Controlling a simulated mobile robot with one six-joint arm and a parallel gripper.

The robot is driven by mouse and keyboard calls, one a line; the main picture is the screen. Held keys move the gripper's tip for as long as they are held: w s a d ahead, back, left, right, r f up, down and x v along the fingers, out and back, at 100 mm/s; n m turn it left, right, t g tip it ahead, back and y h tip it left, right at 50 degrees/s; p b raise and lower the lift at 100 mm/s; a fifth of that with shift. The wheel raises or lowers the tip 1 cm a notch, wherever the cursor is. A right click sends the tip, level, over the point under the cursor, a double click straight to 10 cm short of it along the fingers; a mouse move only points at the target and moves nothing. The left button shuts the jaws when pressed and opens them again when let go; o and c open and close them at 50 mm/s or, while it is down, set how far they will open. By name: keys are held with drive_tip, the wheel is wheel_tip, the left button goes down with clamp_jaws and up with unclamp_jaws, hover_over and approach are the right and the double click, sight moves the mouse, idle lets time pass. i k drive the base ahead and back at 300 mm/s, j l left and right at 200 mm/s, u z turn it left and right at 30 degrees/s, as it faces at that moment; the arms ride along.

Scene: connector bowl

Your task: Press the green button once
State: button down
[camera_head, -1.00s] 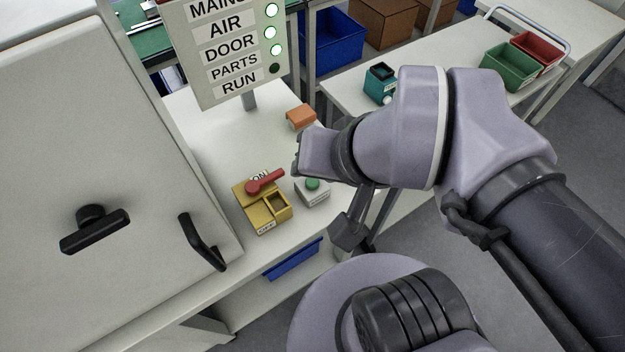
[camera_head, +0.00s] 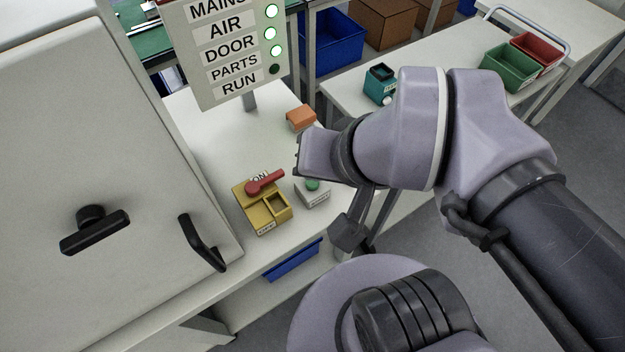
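The green button (camera_head: 313,185) is a small round cap on a light grey box (camera_head: 313,197). The box stands on the white bench, just right of a yellow switch box. My gripper (camera_head: 300,158) is above and behind the button in the picture, at the end of my wrist. Only a dark edge of it shows at the left of the wrist, so its fingers cannot be made out. No contact with the button is visible.
The yellow box (camera_head: 269,221) has a red lever (camera_head: 265,182) near ON. An orange block (camera_head: 300,117) lies behind. A sign (camera_head: 232,57) shows MAINS, AIR, DOOR and PARTS lamps lit green, RUN dark. A grey cabinet with a black handle (camera_head: 202,243) stands left.

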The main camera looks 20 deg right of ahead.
sight(311, 185)
drive_tip(key=j+z, duration=0.25)
drive_tip(key=z, duration=0.15)
drive_tip(key=k+j+z, duration=0.1)
drive_tip(key=j+z, duration=0.15)
drive_tip(key=z, duration=0.2)
drive_tip(key=k+j+z, duration=0.1)
drive_tip(key=j+z, duration=0.15)
drive_tip(key=z, duration=0.15)
